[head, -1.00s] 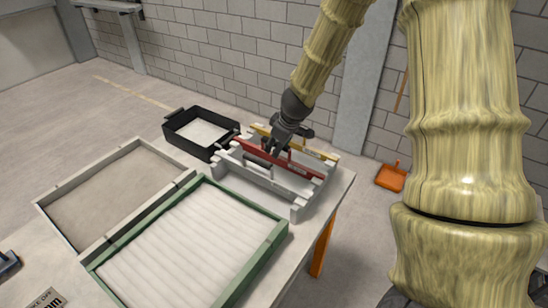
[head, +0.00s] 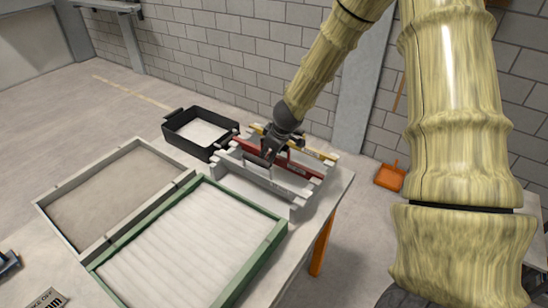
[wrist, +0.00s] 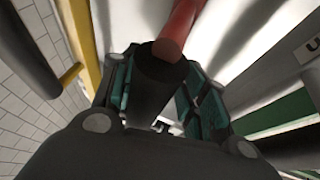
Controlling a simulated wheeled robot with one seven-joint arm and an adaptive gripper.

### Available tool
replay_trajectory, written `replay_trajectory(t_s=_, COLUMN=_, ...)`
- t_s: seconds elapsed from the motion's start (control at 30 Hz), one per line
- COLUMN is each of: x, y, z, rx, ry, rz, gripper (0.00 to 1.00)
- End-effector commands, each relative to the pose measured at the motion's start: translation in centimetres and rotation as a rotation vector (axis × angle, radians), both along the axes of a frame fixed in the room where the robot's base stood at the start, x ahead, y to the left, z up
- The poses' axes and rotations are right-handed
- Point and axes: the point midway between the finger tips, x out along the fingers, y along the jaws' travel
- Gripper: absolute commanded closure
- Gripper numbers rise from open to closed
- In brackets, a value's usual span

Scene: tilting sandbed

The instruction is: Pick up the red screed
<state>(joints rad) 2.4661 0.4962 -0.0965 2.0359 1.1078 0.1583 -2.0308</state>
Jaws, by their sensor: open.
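The red screed (head: 302,167) lies in the pale slotted rack (head: 297,211) at the table's right end, between a yellow screed (head: 322,155) behind and a grey screed in front. My gripper (head: 268,157) is down at the middle of the red screed and hides part of it. In the wrist view my gripper (wrist: 160,100) is open, with its teal-padded fingers on either side of a dark rounded bar, likely the screed's handle. A red part (wrist: 180,28) shows just beyond that bar. I cannot tell whether the pads touch it.
A green-framed bed (head: 262,255) of ridged white sand and a grey-framed bed (head: 62,190) fill the table to the left. An orange dustpan (head: 389,177) lies on the floor at right.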

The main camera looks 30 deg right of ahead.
Motion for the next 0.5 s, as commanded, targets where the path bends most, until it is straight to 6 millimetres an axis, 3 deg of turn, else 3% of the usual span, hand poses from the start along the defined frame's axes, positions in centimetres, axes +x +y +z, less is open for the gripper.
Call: replay_trajectory(t_s=0.5, x=-0.01, y=-0.01, z=-0.36, rx=0.0, ry=0.0, rz=0.001, gripper=0.56)
